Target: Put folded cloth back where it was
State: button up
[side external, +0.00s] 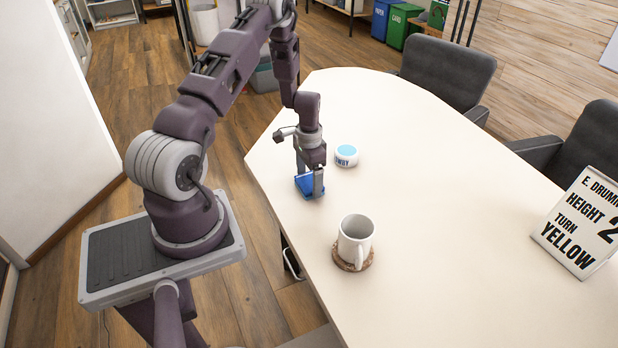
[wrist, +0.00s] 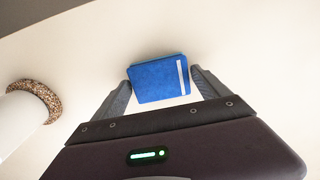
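The folded cloth is a blue rectangle with a white stripe near one edge, in the middle of the wrist view (wrist: 158,80). In the side view the cloth (side external: 306,187) is at the tabletop near its left edge, partly hidden by my fingers. My gripper (side external: 309,179) points down over it. Its fingers (wrist: 160,79) are wide apart, one on each side of the cloth, with the tips close to its edges. I cannot tell whether they press on it or whether it is lifted slightly.
A white mug (side external: 355,238) stands on a round brown coaster (side external: 341,262) in front of the cloth. A small round white tin with a light blue top (side external: 346,156) sits just right of my gripper. A sign (side external: 582,222) stands far right. The table's middle (side external: 440,190) is clear.

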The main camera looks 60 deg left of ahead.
aim_at(310, 181)
jog(key=shift+o, duration=0.7)
notch_tip(310, 181, up, 12)
jog(key=r, duration=0.1)
jog(key=d+r+t, duration=0.2)
jog(key=d+r, duration=0.8)
jog(key=r, duration=0.3)
jog(key=s+d+r+t, duration=0.2)
jog(key=s+d+r, duration=0.4)
jog(key=d+r, duration=0.3)
jog(key=s+d+r+t, duration=0.1)
jog(key=s+d, duration=0.6)
jog(key=s, duration=0.4)
jog(key=shift+s+d+r+t, duration=0.3)
